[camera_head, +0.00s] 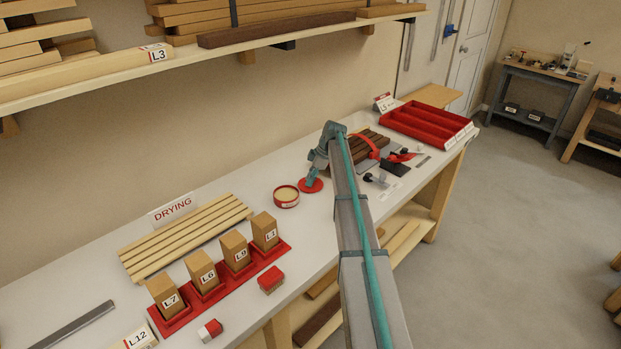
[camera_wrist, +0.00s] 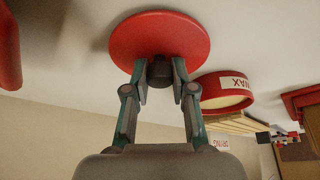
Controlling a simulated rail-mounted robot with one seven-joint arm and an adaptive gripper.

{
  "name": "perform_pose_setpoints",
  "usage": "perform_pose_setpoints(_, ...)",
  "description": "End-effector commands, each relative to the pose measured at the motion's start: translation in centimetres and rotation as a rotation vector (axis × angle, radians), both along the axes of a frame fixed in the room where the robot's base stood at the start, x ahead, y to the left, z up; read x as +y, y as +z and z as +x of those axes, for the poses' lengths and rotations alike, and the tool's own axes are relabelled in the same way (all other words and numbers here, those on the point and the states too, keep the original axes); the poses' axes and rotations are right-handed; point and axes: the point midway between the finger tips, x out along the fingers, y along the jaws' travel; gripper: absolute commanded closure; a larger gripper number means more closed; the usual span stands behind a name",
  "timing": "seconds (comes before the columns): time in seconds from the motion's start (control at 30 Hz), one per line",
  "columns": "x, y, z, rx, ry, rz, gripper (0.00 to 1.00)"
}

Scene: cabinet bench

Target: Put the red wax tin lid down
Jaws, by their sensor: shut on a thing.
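The red wax tin lid (camera_head: 311,187) is a flat round disc with a dark knob, level over the white bench top. It fills the upper middle of the wrist view (camera_wrist: 160,30). My gripper (camera_head: 312,178) is shut on the dark knob, one finger on each side, as the wrist view (camera_wrist: 160,88) shows. The lid is at or very close to the bench surface; I cannot tell whether it touches. The open red wax tin (camera_head: 286,196), with pale wax inside, stands just left of the lid, apart from it. It also shows in the wrist view (camera_wrist: 222,103).
A slatted drying rack (camera_head: 185,235) and a red holder with labelled wooden blocks (camera_head: 236,250) are to the left. A red block (camera_head: 270,280) lies in front. Dark slats (camera_head: 352,152), a red-handled tool (camera_head: 400,157) and a red tray (camera_head: 425,125) are to the right.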

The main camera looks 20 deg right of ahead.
Motion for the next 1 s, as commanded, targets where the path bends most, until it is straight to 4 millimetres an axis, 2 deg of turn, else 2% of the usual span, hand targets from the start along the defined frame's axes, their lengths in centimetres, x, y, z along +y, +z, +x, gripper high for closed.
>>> perform_pose_setpoints(0.17, 0.0, -0.4, 0.0, 0.000, 0.000, 0.000, 1.00)
perform_pose_setpoints(0.2, 0.0, -0.4, 0.0, 0.000, 0.000, 0.000, 0.72)
perform_pose_setpoints(0.33, 0.0, -0.3, 0.0, 0.001, 0.000, 0.000, 0.50)
perform_pose_setpoints(0.77, -0.1, 0.2, 0.0, 0.000, 0.000, 0.000, 0.50)
perform_pose_setpoints(0.87, -0.5, 1.2, -0.2, 0.000, 0.000, 0.000, 0.50)
perform_pose_setpoints(1.0, -1.4, 3.4, -0.6, -0.002, -0.001, -0.001, 0.50)
